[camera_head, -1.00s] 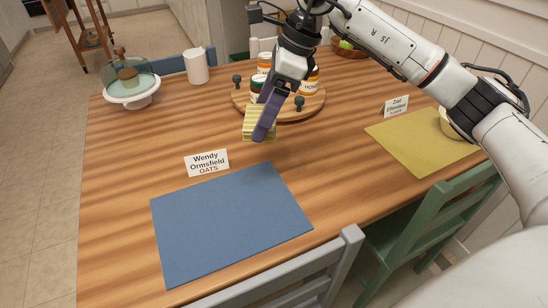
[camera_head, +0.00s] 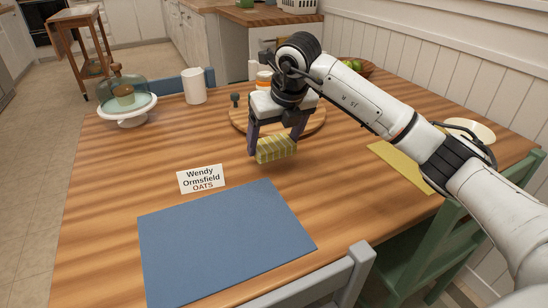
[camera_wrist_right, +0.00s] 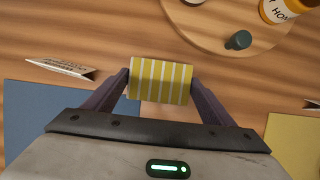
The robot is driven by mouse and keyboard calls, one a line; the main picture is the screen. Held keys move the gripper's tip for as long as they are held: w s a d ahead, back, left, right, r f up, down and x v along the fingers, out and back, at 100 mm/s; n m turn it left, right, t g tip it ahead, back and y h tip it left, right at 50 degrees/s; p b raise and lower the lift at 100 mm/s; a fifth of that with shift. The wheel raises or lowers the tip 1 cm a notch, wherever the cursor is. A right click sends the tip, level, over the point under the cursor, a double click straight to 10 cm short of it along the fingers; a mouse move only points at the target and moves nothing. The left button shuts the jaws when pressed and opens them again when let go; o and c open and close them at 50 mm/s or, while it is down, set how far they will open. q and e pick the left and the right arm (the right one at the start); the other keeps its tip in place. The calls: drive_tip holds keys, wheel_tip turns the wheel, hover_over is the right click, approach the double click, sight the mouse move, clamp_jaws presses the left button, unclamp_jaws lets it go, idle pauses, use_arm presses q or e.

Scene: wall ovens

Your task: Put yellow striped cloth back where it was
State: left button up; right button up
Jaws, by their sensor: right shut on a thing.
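The yellow striped cloth (camera_head: 276,149) is a small folded or rolled bundle with pale stripes. My right gripper (camera_head: 276,147) is shut on it, a finger at each end, in front of the round wooden board. In the right wrist view, the cloth (camera_wrist_right: 160,80) spans between the two fingers of my right gripper (camera_wrist_right: 160,82). It appears just above or at the bare table top; I cannot tell if it touches. My left gripper is not in view.
A blue placemat (camera_head: 225,240) and a name card (camera_head: 201,179) lie near. The round board (camera_head: 316,122) holds jars, partly hidden by my arm. A yellow placemat (camera_head: 400,168), a white cylinder (camera_head: 194,86) and a glass-domed stand (camera_head: 126,104) are also on the table (camera_head: 110,160).

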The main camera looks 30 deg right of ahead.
sight(274, 154)
drive_tip(key=shift+f, duration=2)
drive_tip(key=shift+f+b, duration=0.1)
drive_tip(key=shift+b, duration=0.2)
drive_tip(key=o, duration=1)
drive_tip(key=p+v, duration=0.1)
drive_tip(key=v, duration=1.1)
drive_tip(key=shift+p, duration=0.3)
